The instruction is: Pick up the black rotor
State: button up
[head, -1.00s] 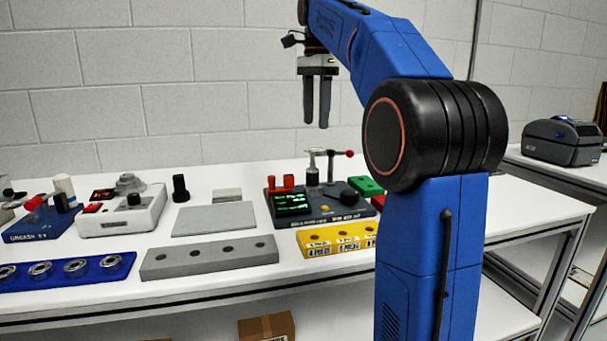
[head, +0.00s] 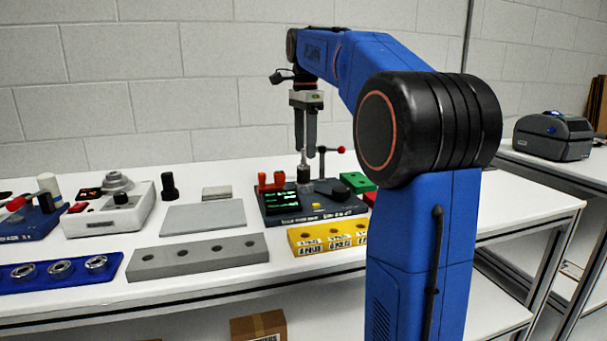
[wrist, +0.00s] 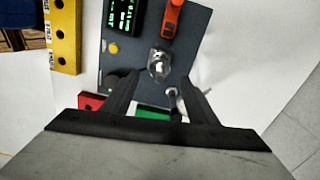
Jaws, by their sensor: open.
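A dark cylindrical part with a bright metal shaft (head: 304,173) stands upright on the dark test fixture (head: 326,210); it looks like the black rotor. In the wrist view, its metal top (wrist: 158,63) shows from above, ahead of and roughly between my fingertips. My gripper (head: 304,147) points down over the fixture, its fingers open and empty; it also shows in the wrist view (wrist: 158,80). The fingertips look close to the shaft's top, but I cannot tell the exact height. Another small black cylinder (head: 168,187) stands on the table farther left.
An upright post with a red-knobbed lever (head: 322,162) stands close right of the shaft. A yellow block (head: 325,238), grey block (head: 200,256) and green block (head: 357,182) lie around the fixture. A grey plate (head: 203,217) is bare.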

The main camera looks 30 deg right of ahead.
aim_at(303, 159)
jog(key=shift+a+f, duration=0.15)
jog(key=shift+f, duration=1.5)
jog(key=shift+a+f, duration=0.1)
jog(key=shift+f, duration=1.55)
grip_shut()
